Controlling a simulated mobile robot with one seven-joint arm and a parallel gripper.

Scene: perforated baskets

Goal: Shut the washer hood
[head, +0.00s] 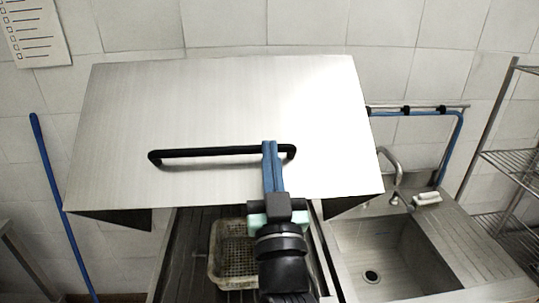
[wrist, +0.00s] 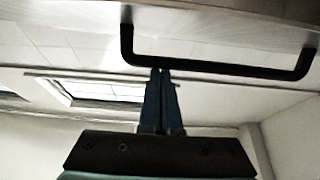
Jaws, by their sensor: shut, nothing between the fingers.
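The washer hood (head: 215,105) is a large brushed-metal box, raised, with a dark gap between its lower edge and the washer bed. A black bar handle (head: 215,152) runs across its front. My gripper (head: 269,145) is shut and empty, its blue fingers upright in front of the handle's right part. In the wrist view my fingertips (wrist: 161,72) meet or overlap the handle (wrist: 220,68) near its left end; I cannot tell whether they touch it. The hood's front (wrist: 230,12) shows along the top there.
A pale perforated basket (head: 217,270) sits on the dark washer bed under the hood, partly hidden by my arm. A sink (head: 385,250) with a tap (head: 393,170) is at right, beside a wire shelf (head: 510,160). A blue pole (head: 60,200) leans at left.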

